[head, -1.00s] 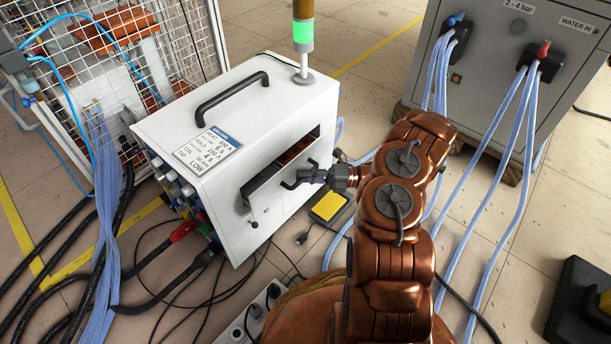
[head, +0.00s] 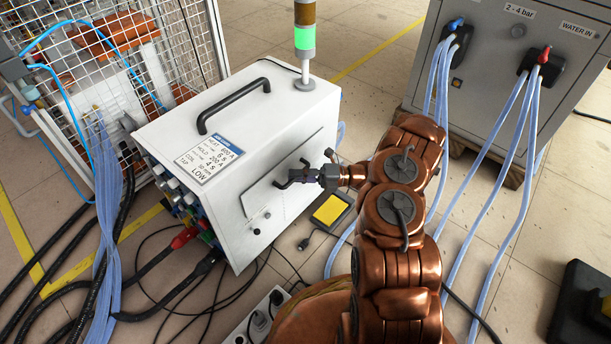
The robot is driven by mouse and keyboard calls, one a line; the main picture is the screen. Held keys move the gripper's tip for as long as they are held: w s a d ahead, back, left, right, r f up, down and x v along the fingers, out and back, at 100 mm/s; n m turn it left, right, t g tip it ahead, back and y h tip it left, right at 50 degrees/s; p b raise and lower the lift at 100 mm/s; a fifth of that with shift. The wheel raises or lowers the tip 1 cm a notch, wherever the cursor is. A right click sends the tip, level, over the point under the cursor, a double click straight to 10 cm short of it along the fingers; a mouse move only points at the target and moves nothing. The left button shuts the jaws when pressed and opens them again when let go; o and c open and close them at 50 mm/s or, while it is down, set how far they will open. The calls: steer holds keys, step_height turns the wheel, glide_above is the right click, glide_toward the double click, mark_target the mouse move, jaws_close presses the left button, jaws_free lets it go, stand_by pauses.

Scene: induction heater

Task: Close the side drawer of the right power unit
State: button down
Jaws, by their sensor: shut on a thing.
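The white power unit (head: 240,113) stands on the floor left of my arm in the head view. Its side drawer (head: 262,194) sits in the unit's right side face. The drawer front looks about flush with that face, and no dark opening shows around it. My gripper (head: 297,176) is at the drawer front, shut on the dark drawer handle (head: 283,184). The gripper hides part of the handle and of the drawer front. A label sheet (head: 209,154) and a black carry handle (head: 233,104) are on top of the unit.
A signal tower with a green light (head: 304,38) stands on the unit's back corner. A yellow pedal (head: 330,209) lies on the floor right of the unit. A grey cabinet (head: 500,75) with light blue hoses stands behind my arm. Cables and a power strip (head: 262,318) lie in front.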

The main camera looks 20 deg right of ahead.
steer(key=shift+w+a, duration=0.1)
steer(key=shift+w, duration=0.1)
steer(key=c, duration=1.2)
jaws_free()
steer(key=v, duration=1.2)
